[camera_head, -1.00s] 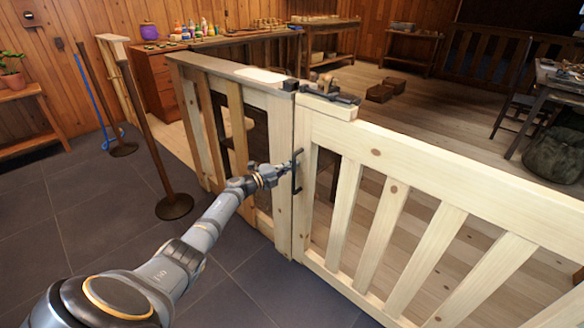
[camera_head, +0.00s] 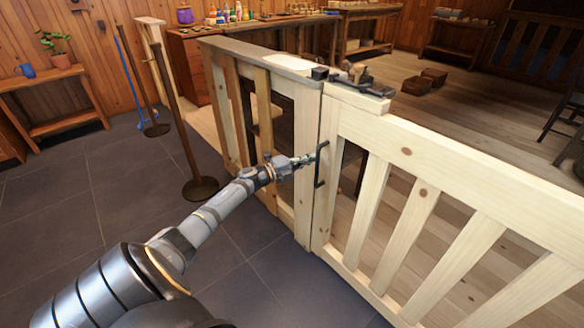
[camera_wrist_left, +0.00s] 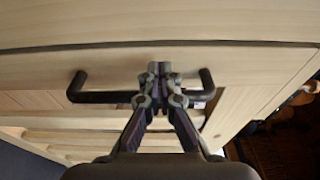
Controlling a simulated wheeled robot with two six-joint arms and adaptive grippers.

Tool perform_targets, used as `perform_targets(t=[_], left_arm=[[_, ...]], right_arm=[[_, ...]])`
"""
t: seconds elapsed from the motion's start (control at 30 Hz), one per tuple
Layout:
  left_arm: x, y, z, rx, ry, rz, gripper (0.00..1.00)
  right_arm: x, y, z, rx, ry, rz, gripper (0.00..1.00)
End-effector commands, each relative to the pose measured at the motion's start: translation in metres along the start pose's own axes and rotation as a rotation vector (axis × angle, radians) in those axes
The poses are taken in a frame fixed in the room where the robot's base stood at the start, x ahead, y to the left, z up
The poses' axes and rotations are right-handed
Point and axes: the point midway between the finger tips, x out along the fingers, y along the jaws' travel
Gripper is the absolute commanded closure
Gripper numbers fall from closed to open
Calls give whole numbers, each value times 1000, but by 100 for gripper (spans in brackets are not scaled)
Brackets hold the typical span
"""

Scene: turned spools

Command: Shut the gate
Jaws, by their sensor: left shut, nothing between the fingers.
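The pale wooden gate (camera_head: 425,157) has a top rail and slanting-looking slats and fills the right of the head view. Its left edge stands close beside the post (camera_head: 308,165) of the fence, with a thin dark line between them. A dark upright handle (camera_head: 320,180) is on the gate near that edge; it also shows in the left wrist view (camera_wrist_left: 105,97). My left gripper (camera_head: 311,159) is at the handle, its fingers shut with nothing between them. In the wrist view the fingers (camera_wrist_left: 160,72) overlap the handle's bar; I cannot tell whether they touch. My right gripper is out of view.
A dark latch (camera_head: 360,84) lies on top at the gate's left end. A dark post on a round base (camera_head: 200,188) stands left of my arm. A plant bench (camera_head: 50,90) is at the far left. Grey tiled floor lies open between them.

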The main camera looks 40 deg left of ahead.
Motion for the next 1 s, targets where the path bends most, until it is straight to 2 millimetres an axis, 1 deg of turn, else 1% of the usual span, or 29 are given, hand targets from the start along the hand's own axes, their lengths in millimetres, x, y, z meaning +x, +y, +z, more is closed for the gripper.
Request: perform_targets(t=[0.03, 0.1, 0.2, 0.3, 0.4, 0.57, 0.9, 0.97, 1.0], left_arm=[[-15, 3, -1, 4, 6, 11, 100], [-33, 4, -2, 4, 7, 14, 100], [-53, 5, -3, 3, 9, 14, 100], [-68, 5, -3, 3, 10, 14, 100], [-77, 4, -3, 2, 10, 11, 100], [-83, 4, -3, 0, 9, 9, 100], [-84, 4, -3, -2, 8, 8, 100], [-83, 8, -4, -14, 0, 12, 100], [-83, 15, -7, -39, -20, 22, 100]], right_arm=[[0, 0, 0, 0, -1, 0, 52], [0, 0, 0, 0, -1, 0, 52], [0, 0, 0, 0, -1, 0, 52], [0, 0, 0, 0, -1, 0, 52], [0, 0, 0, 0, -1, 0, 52], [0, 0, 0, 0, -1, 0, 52], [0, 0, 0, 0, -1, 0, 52], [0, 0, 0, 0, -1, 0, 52], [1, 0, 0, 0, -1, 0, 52]])
